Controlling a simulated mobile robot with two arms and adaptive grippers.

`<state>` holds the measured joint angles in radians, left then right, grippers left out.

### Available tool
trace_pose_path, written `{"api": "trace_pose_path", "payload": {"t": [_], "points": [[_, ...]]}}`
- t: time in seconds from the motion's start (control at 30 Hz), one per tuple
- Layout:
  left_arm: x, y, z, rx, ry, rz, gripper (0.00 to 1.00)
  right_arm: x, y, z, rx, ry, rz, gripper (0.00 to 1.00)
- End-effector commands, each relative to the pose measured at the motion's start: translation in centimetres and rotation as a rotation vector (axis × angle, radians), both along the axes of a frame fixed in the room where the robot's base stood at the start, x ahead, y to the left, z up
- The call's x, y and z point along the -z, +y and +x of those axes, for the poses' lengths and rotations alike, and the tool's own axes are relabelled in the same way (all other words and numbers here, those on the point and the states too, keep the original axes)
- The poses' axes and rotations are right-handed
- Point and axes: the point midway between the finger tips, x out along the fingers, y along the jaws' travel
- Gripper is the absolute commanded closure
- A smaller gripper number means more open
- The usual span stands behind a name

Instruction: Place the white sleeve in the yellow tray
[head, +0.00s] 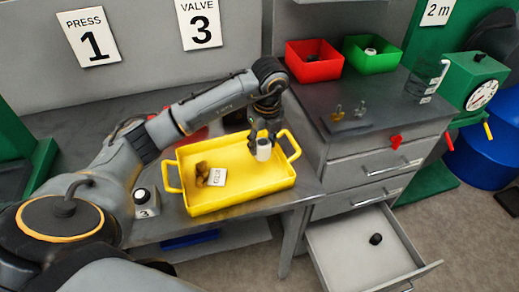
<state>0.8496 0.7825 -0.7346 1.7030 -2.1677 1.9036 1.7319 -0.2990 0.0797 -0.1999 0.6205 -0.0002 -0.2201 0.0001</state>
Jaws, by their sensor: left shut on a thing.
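The yellow tray (284,178) lies on the grey bench in the middle of the head view. My left gripper (262,140) is over the right part of the tray, pointing down. It is shut on the white sleeve (264,150), a small white cylinder with a dark open top. The sleeve looks upright; whether it touches the tray floor cannot be told. Inside the tray, left of the sleeve, lie a brown piece (202,172) and a white tag (217,177) with dark print. My right gripper is not in view.
A red bin (312,72) and a green bin (370,66) stand on the cabinet top at the right. An open drawer (345,250) holds a small black part (376,239). A white-and-black piece marked 3 (146,203) stands left of the tray.

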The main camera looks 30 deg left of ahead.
Motion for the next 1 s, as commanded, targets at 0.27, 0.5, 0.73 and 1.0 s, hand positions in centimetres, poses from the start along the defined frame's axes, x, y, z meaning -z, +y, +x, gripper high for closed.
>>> {"api": "trace_pose_path", "payload": {"t": [0.27,0.5,0.73,1.0], "points": [[2.1,1.6,0.6,-0.002,0.005,0.001,0.88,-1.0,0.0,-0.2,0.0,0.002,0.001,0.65],[4.8,1.3,0.6,0.002,0.002,0.0,0.88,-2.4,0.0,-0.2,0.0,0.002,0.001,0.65],[4.9,1.3,0.7,0.002,-0.001,0.0,0.88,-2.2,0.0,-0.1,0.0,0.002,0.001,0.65],[5.2,1.3,0.6,0.001,0.001,-0.001,0.34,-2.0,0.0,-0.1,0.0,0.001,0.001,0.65]]}}
